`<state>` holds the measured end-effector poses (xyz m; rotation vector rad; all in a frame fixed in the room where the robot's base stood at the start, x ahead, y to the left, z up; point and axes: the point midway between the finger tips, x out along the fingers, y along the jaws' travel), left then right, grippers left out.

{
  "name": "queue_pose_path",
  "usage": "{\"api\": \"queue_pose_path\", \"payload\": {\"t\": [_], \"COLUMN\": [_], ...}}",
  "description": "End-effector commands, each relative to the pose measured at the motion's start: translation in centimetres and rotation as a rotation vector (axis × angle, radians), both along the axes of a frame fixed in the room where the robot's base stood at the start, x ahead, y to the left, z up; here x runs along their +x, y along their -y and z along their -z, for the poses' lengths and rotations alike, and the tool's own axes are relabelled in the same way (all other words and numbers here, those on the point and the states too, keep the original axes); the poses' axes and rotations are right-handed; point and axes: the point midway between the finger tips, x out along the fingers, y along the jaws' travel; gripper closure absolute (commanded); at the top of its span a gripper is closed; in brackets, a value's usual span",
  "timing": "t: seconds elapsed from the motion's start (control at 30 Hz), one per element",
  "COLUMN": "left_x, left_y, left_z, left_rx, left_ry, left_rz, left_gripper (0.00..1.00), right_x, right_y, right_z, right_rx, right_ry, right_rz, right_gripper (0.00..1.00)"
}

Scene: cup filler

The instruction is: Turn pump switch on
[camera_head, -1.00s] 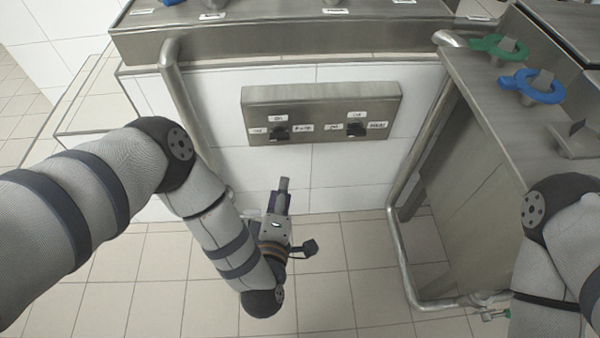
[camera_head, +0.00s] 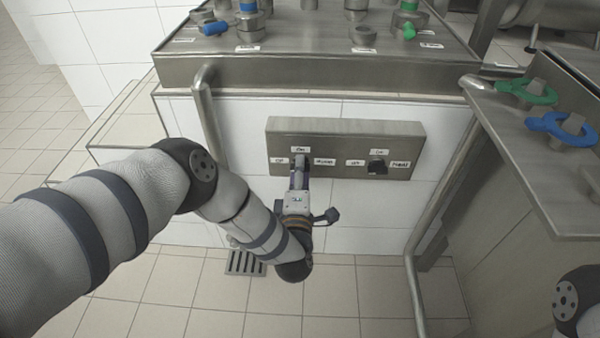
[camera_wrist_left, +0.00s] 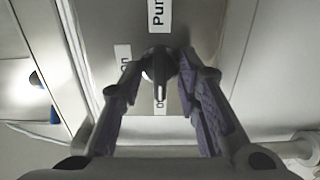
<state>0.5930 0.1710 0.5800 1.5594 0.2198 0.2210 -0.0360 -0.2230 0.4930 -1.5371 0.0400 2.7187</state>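A steel switch panel (camera_head: 345,130) is fixed to the white tiled wall, with two dark rotary switches. The left switch is hidden behind my left gripper (camera_head: 300,172) in the head view. In the left wrist view this dark knob (camera_wrist_left: 158,64) shows beside a label starting "Pum" (camera_wrist_left: 159,14) and an "On" label (camera_wrist_left: 123,60). My left gripper's fingers (camera_wrist_left: 160,82) are apart, one on each side of the knob; I cannot tell whether they touch it. The right switch (camera_head: 377,166) is in plain view with its own labels. My right gripper is out of view.
A steel counter (camera_head: 320,68) with valves juts out above the panel. A steel cabinet (camera_head: 520,160) with green (camera_head: 527,90) and blue (camera_head: 562,127) handles stands at right. Bent pipes (camera_head: 208,115) flank the panel. A floor drain (camera_head: 245,262) lies below.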

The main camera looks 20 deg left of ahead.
Motion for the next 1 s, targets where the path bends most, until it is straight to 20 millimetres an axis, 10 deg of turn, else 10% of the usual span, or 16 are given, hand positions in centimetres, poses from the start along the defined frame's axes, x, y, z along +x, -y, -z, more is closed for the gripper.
{"api": "queue_pose_path", "payload": {"t": [0.17,0.3,1.0], "left_x": [0.0,-0.03,-0.07], "left_y": [0.0,0.02,0.08], "left_z": [-0.03,-0.01,-0.06], "left_rx": [0.0,0.0,0.213], "left_ry": [0.0,0.0,-0.062], "left_rz": [0.0,0.0,0.002], "left_gripper": [0.7,1.0,1.0], "right_x": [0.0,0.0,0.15], "right_y": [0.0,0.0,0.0], "right_z": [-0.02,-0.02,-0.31], "right_rx": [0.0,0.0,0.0], "right_ry": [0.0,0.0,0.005], "right_rz": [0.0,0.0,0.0], "right_gripper": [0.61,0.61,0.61]}}
